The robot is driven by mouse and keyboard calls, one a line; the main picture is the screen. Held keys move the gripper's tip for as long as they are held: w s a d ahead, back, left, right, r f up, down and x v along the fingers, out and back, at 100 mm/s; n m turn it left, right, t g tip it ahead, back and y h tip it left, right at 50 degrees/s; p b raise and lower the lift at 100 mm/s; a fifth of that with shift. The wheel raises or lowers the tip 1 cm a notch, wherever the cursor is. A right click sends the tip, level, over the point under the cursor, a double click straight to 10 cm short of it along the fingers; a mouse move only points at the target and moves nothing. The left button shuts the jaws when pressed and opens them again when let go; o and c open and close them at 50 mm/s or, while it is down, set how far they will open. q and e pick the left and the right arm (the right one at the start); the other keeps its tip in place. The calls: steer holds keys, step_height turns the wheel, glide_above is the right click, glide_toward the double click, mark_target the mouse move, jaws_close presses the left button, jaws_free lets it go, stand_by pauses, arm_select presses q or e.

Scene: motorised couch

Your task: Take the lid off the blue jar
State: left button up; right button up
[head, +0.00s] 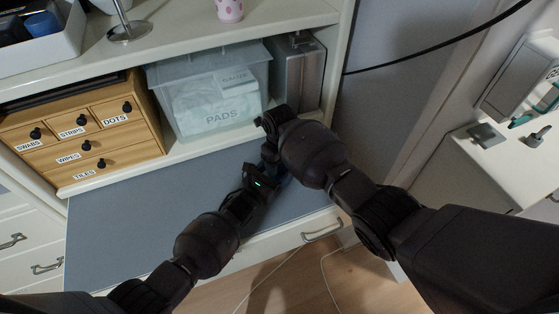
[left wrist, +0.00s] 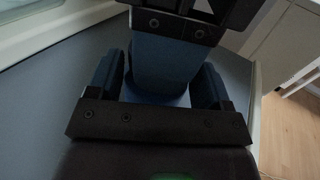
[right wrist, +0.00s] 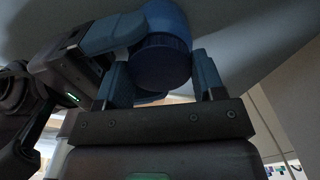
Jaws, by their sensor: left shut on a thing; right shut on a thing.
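The blue jar shows in the right wrist view, with its ribbed blue lid (right wrist: 163,62) between the fingers of my right gripper (right wrist: 163,75). The smoother jar body (right wrist: 168,18) is beyond the lid, with a blue finger of my left gripper (right wrist: 112,34) against it. In the left wrist view, my left gripper (left wrist: 157,82) is shut around the jar, a sliver of which shows (left wrist: 158,97); a right gripper finger (left wrist: 165,62) hides most of it. In the head view both grippers meet above the grey worktop, and the jar is almost wholly hidden.
The grey worktop (head: 150,220) is clear to the left. Behind stand a wooden drawer box (head: 90,130), a clear PADS bin (head: 205,100) and a metal box (head: 300,70). A shelf (head: 180,25) overhangs them. The front edge has a drawer handle (head: 322,232).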

steer(key=n, duration=0.2)
steer(key=shift+n, duration=0.4)
steer(key=o, duration=1)
